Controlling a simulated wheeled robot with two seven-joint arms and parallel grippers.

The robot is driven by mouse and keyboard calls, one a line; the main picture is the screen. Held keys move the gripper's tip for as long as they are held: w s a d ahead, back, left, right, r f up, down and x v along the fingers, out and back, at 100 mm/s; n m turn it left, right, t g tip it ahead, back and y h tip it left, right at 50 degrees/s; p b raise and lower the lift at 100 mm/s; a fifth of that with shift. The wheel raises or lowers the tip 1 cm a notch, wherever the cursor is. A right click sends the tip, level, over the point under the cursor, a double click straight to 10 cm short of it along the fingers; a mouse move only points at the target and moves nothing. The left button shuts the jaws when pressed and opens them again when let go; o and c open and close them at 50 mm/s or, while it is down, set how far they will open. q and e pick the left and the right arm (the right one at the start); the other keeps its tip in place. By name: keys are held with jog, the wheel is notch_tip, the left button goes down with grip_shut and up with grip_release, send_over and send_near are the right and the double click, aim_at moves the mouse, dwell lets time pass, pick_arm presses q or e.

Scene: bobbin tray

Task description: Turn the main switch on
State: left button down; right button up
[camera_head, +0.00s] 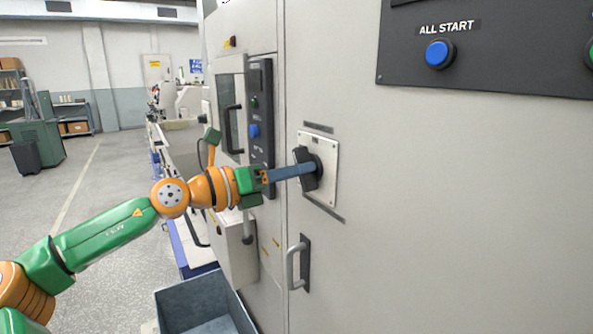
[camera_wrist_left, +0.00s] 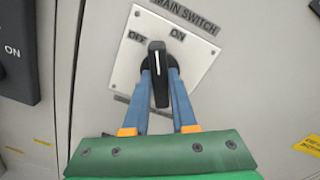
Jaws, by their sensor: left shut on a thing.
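The main switch is a black rotary knob (camera_wrist_left: 159,72) on a pale square plate (camera_wrist_left: 122,75) marked MAIN SWITCH, with OFF and ON labels. In the wrist view the knob's white line points straight up the picture, between OFF on its left and ON on its right. My left gripper (camera_wrist_left: 160,95) is shut on the knob, one blue-grey finger along each side. In the head view my left gripper (camera_head: 304,169) reaches from the left to the knob (camera_head: 313,160) on its plate (camera_head: 331,170). My right gripper is not in view.
A dark panel (camera_head: 510,72) with a blue ALL START button (camera_head: 439,54) is at upper right. A door handle (camera_head: 295,263) sticks out below the switch. A blue-grey bin (camera_head: 180,299) stands at the cabinet's foot. Open floor (camera_head: 112,190) lies to the left.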

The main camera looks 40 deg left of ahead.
pick_arm(q)
jog(key=m, duration=0.5)
jog(key=shift+m, duration=0.7)
jog(key=c, duration=0.7)
grip_release()
jog(key=b+v, duration=0.7)
jog(key=b, duration=0.2)
